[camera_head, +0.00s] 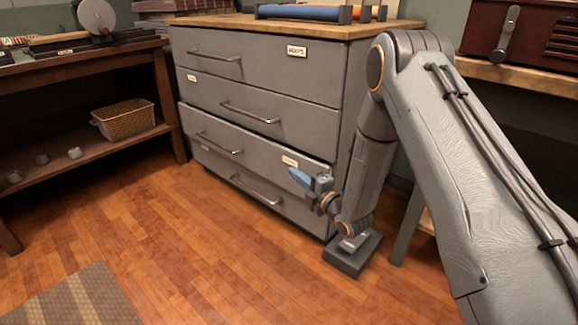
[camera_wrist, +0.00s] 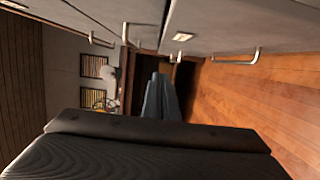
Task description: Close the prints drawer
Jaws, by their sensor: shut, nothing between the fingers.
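A grey cabinet (camera_head: 262,68) has a stack of drawers. Its third drawer (camera_head: 262,147) from the top stands slightly out from the front. This drawer has a metal handle (camera_head: 220,143) and a small pale label (camera_head: 290,160) that is too small to read. I cannot confirm from lettering which drawer is the prints drawer. My gripper (camera_head: 299,177) is shut and empty, its blue fingers in front of the cabinet near the right end of that drawer. I cannot tell if they touch it. In the wrist view, the blue fingers (camera_wrist: 161,97) lie beside grey drawer fronts (camera_wrist: 215,22).
The top drawer (camera_head: 255,62) reads MAPS. A dark wooden table (camera_head: 80,58) with a wicker basket (camera_head: 124,119) on its lower shelf stands left. A wooden counter (camera_head: 525,76) is at right. The wooden floor (camera_head: 190,230) in front is clear, with a rug (camera_head: 70,300) at lower left.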

